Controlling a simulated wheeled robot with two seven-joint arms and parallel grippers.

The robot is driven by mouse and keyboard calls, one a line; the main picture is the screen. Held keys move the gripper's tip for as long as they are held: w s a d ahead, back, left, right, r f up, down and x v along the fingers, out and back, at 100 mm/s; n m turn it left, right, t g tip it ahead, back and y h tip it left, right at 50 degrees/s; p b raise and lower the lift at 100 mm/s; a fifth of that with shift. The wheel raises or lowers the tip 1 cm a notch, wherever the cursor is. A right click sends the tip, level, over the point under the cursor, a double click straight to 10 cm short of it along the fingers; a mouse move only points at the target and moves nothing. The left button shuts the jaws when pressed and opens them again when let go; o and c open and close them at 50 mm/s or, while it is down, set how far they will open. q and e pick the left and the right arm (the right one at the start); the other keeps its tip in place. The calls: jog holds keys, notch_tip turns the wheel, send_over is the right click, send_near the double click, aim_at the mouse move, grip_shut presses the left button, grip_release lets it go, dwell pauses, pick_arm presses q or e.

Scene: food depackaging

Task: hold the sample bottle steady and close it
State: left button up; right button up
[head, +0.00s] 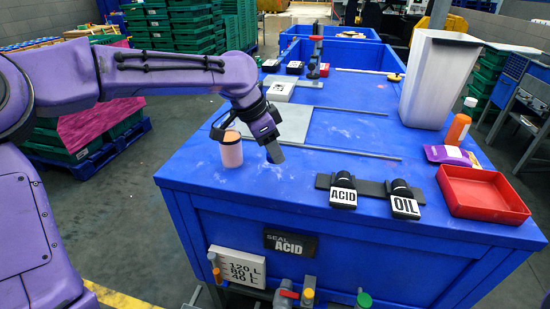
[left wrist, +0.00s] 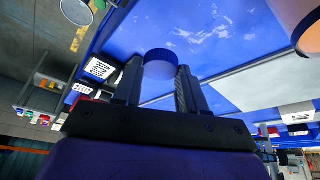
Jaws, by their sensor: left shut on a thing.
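The sample bottle (head: 231,151) is a pale pink cylinder with a dark rim. It stands upright on the blue bench, and its top looks open. Part of a pinkish round body, apparently the same bottle (left wrist: 306,28), shows at the upper right of the left wrist view. My left gripper (head: 274,152) is just right of the bottle, apart from it and low over the bench. In the left wrist view its fingers are shut on a small round blue-looking piece (left wrist: 160,62), perhaps a cap. That piece is hard to make out in the head view. My right gripper is not in view.
The blue bench (head: 300,185) carries ACID (head: 343,197) and OIL (head: 405,206) labelled holders near its front edge. A red tray (head: 482,192), an orange bottle (head: 458,128) and a tall white bin (head: 437,80) are at right. A grey plate (head: 287,124) lies behind the gripper.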

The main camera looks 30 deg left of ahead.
pick_arm(q)
jog(key=s+d+r+p, duration=0.3)
jog(key=s+p, duration=0.2)
jog(key=s, duration=0.3)
jog(key=shift+d+r, duration=0.15)
jog(key=shift+r, duration=0.2)
